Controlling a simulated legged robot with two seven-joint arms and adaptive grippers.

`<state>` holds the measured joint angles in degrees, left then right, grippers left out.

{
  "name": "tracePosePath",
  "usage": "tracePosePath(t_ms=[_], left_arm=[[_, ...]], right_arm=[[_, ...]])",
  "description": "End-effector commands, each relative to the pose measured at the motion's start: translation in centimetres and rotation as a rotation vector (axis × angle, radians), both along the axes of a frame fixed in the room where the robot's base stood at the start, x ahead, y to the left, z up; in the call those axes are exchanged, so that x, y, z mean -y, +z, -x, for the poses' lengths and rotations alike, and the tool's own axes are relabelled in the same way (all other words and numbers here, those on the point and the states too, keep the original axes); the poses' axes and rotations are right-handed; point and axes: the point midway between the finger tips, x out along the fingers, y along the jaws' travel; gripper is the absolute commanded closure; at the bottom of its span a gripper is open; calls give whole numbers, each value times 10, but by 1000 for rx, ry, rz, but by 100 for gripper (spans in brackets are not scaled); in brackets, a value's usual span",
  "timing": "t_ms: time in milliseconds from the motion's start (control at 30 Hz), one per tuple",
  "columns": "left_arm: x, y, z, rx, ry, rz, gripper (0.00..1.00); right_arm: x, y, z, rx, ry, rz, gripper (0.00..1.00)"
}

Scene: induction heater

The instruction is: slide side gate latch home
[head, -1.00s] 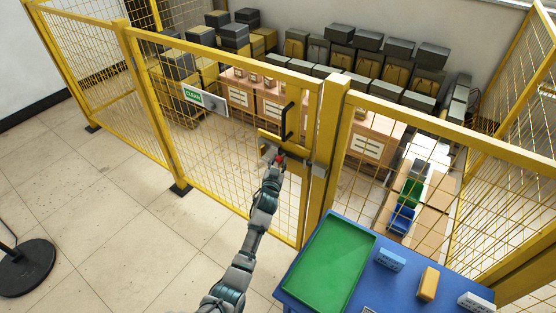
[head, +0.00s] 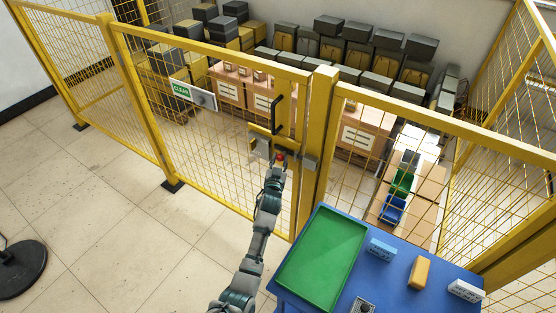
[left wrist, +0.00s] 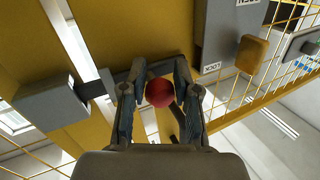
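The latch on the yellow side gate (head: 215,130) has a bolt with a red knob (head: 281,156), which also shows in the left wrist view (left wrist: 159,93). My left gripper (head: 279,164) is at the latch, with one finger on each side of the knob. It looks shut on the knob. A grey receiver block (head: 309,161) sits on the post to the right. In the left wrist view the block (left wrist: 55,100) is at the left, with the dark bolt end (left wrist: 92,88) at its edge. How deep the bolt sits is not clear. My right gripper is out of view.
A black gate handle (head: 277,115) stands just above the latch. A blue table (head: 395,285) with a green tray (head: 322,250) is close to the right of my arm. Open floor lies left. Boxes fill the space behind the fence.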

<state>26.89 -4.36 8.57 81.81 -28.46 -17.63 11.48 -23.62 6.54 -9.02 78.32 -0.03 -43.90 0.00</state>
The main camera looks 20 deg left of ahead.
Motion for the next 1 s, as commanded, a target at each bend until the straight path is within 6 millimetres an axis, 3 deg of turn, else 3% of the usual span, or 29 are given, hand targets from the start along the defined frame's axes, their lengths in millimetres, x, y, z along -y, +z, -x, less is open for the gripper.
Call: tracePosePath(t_ms=[33,100,300,467,567,1000], left_arm=[[9,17,-3,38,-17,-1,55],[9,17,-3,34,-16,-3,44],[10,11,-5,23,-12,-7,44],[7,8,-1,19,-10,-6,44],[8,6,12,19,-11,-2,44],[30,8,99,22,-12,0,44]], right_arm=[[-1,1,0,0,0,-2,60],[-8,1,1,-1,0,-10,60],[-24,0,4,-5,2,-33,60],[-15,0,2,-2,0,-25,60],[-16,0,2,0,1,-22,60],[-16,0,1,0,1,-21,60]])
